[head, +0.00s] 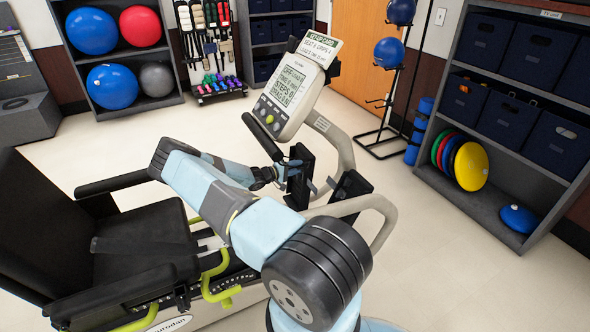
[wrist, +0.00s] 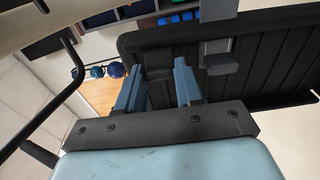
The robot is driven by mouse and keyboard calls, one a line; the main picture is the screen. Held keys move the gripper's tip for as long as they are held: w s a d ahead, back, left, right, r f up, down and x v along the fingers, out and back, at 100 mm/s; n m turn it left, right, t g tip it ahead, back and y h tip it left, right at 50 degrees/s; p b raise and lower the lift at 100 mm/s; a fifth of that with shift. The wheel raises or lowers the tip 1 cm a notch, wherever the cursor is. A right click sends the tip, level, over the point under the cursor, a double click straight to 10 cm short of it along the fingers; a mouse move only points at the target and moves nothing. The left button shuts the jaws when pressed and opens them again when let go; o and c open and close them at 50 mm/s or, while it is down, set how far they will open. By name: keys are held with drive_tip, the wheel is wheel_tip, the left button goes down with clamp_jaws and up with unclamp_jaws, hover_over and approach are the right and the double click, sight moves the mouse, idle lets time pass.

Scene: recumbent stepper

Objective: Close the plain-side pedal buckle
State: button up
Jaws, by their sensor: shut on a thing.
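The stepper's near black pedal (head: 299,176) is in the middle of the head view, with my gripper (head: 283,173) at its left side. In the wrist view the ribbed black pedal (wrist: 265,70) fills the upper right. A grey strap (wrist: 217,22) crosses it, with a dark buckle piece (wrist: 221,62) at its end, just right of the fingers. My two blue fingers (wrist: 159,88) are shut on a dark piece (wrist: 158,74) that seems to belong to the buckle. Its exact shape is hard to make out. The second black pedal (head: 350,190) is to the right.
The stepper's console (head: 290,97) and a black-gripped handle (head: 262,137) stand above and close to my gripper. The black seat (head: 145,240) is at left. A curved pale frame bar (head: 385,215) is right of the pedals. Open floor (head: 450,265) lies to the right.

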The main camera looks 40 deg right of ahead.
drive_tip(key=shift+w+d+f+m+g+y, duration=0.1)
drive_tip(key=shift+w+d+m+g+y, duration=0.35)
drive_tip(key=shift+m+g, duration=0.65)
drive_tip(key=shift+w+d+f+m+g+y, duration=0.15)
drive_tip(key=shift+m+g+y, duration=0.55)
drive_tip(key=shift+g, duration=0.8)
drive_tip(key=shift+w+d+m+g+y, duration=0.15)
drive_tip(key=shift+w+m+g+y, duration=0.15)
drive_tip(key=shift+m+g+y, duration=0.7)
drive_tip(key=shift+g+h, duration=0.3)
drive_tip(key=shift+h, duration=0.15)
drive_tip(key=o, duration=0.7)
drive_tip(key=shift+o, duration=1.4)
drive_tip(key=shift+d, duration=0.1)
drive_tip(key=shift+r, duration=0.1)
drive_tip(key=f+v, duration=0.1)
drive_tip(key=v, duration=1.2)
drive_tip(key=shift+w+a+r, duration=0.35)
